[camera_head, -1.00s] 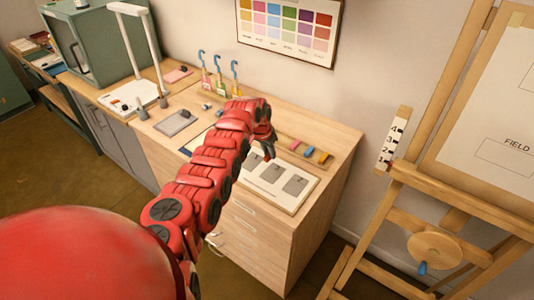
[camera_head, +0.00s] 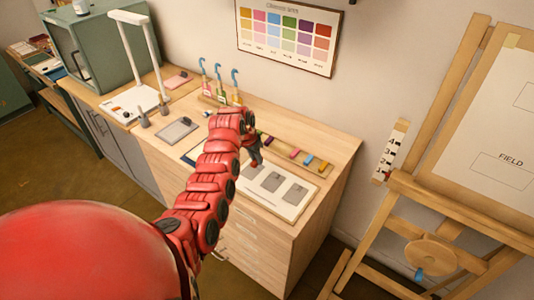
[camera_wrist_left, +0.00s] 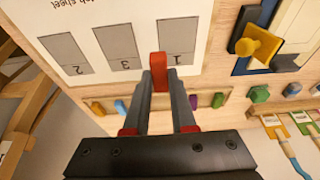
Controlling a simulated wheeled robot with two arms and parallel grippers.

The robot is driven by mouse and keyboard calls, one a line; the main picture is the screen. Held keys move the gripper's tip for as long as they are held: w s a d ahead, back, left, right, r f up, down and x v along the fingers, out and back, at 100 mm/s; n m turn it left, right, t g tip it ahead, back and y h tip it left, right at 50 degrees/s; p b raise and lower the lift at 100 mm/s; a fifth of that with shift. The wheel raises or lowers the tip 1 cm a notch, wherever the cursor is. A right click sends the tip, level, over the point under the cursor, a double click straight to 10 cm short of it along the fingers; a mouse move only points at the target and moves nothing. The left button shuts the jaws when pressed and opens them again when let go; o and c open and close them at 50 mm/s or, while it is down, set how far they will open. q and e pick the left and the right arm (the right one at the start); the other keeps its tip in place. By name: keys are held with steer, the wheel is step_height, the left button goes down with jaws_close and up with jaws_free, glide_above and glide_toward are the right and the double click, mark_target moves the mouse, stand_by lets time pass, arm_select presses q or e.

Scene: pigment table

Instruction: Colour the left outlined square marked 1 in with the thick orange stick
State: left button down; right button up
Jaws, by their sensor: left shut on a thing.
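My left gripper (camera_head: 258,163) is shut on a thick orange-red stick (camera_wrist_left: 159,66), best seen in the left wrist view between the fingers (camera_wrist_left: 159,82). The white sheet (camera_wrist_left: 212,12) carries three grey outlined squares. The square marked 1 (camera_wrist_left: 178,38) is the left one in the head view (camera_head: 252,171); the wrist view shows it reversed, on the right. The stick overlaps its lower left corner in the wrist view; I cannot tell whether it touches the sheet. The square marked 3 (camera_wrist_left: 117,45) is in the middle, the one marked 2 (camera_wrist_left: 65,53) at the other end. My right gripper is out of view.
A tray row holds more sticks: yellow (camera_wrist_left: 98,107), blue (camera_wrist_left: 120,107), purple (camera_wrist_left: 191,101) and green (camera_wrist_left: 218,100). An easel (camera_head: 440,200) stands right of the cabinet. A grey pad (camera_head: 176,130) lies to the left.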

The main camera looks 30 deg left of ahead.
mark_target(257, 175)
arm_select(q)
steer(key=shift+s+a, duration=0.25)
steer(key=shift+s, duration=0.05)
steer(key=shift+f, duration=0.5)
steer(key=shift+f+b, duration=0.7)
steer(key=shift+f, duration=1.25)
steer(key=shift+d+f+b, duration=0.1)
steer(key=shift+f+b, duration=0.55)
steer(key=shift+f, duration=0.25)
